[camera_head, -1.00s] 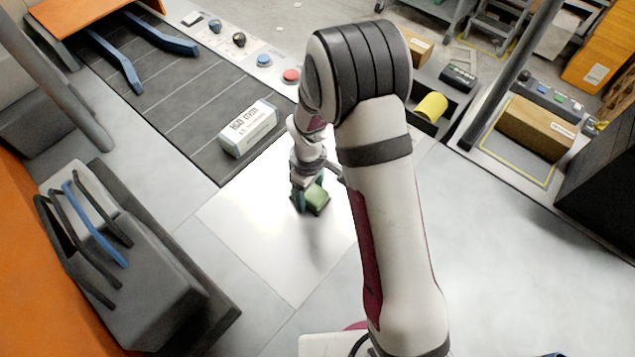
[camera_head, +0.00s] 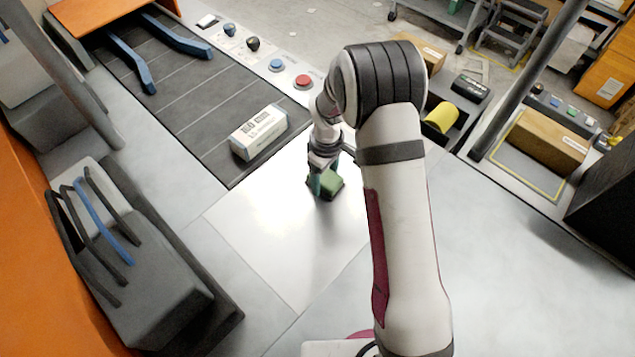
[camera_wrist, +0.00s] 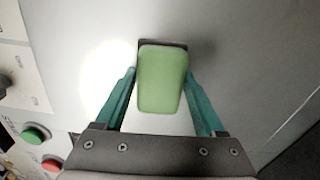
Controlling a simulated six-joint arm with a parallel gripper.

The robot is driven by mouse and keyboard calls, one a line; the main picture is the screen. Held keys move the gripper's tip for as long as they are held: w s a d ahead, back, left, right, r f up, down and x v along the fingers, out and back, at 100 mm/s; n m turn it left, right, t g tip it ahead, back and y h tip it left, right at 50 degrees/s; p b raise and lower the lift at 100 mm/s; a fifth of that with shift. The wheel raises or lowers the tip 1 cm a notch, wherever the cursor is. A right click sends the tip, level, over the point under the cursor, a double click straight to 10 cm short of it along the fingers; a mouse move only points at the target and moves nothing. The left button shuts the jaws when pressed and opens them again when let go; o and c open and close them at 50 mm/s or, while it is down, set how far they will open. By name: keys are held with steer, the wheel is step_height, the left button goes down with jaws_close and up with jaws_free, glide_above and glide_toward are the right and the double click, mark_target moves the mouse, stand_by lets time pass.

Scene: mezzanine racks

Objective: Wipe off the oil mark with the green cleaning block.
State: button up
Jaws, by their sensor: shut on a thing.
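The green cleaning block (camera_head: 329,183) is held in my gripper (camera_head: 323,183), low over the far part of the pale square panel (camera_head: 265,240). In the wrist view the block (camera_wrist: 162,82) sits between the two teal fingers of my gripper (camera_wrist: 161,78), with a dark edge at its far end. I cannot tell whether the block touches the panel. No oil mark can be made out in either view. Bright glare on the panel, and my arm and gripper, may hide part of it.
A white labelled carton (camera_head: 258,133) lies on the dark conveyor (camera_head: 205,105) left of my gripper. Blue (camera_head: 277,65) and red (camera_head: 303,82) buttons line its edge. A yellow roll (camera_head: 440,117) stands beyond my arm. The panel's near part is clear.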

mark_target(308, 201)
steer(key=shift+w+d, duration=2.15)
steer(key=shift+d, duration=0.05)
steer(key=shift+s+a, duration=4.2)
steer(key=shift+a, duration=0.05)
step_height(308, 201, up, 8)
steer(key=shift+r, duration=0.2)
